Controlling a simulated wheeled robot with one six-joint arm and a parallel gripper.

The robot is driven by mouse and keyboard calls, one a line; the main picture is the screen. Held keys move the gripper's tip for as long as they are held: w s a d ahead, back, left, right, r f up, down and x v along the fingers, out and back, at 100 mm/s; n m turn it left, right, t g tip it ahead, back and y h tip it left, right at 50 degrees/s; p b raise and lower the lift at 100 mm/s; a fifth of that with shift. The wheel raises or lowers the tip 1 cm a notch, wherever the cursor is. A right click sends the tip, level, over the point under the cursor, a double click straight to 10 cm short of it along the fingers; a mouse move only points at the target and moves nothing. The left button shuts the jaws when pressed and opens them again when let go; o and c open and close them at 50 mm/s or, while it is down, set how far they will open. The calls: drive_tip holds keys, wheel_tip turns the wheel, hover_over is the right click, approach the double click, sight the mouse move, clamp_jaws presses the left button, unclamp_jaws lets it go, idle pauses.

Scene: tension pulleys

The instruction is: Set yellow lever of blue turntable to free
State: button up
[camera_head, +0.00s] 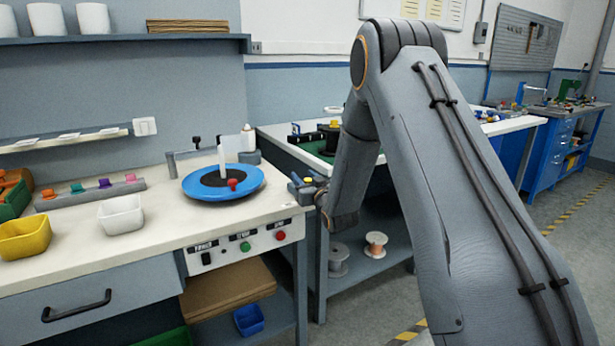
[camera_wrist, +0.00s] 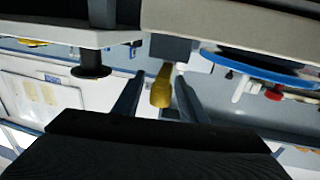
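The blue turntable (camera_head: 223,182) lies on the white bench, with a dark centre, a white upright post and a red knob. Its blue rim (camera_wrist: 262,68) also shows in the wrist view, which looks upside down. The yellow lever (camera_wrist: 161,90) sticks out from a grey block beside the turntable. My gripper (camera_wrist: 160,76) is open, with one finger on each side of the lever. A gap shows on the left side; I cannot tell whether the right finger touches. In the head view my gripper (camera_head: 306,188) is at the bench's right end, and the lever is hard to make out.
A control panel (camera_head: 245,244) with green and red buttons is on the bench front. A white bin (camera_head: 121,217) and a yellow bin (camera_head: 25,239) stand to the left. A second bench with a green tray (camera_head: 312,150) stands behind my arm.

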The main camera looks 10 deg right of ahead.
drive_tip(key=shift+w+a, duration=0.1)
drive_tip(key=shift+w, duration=0.35)
drive_tip(key=shift+c, duration=0.4)
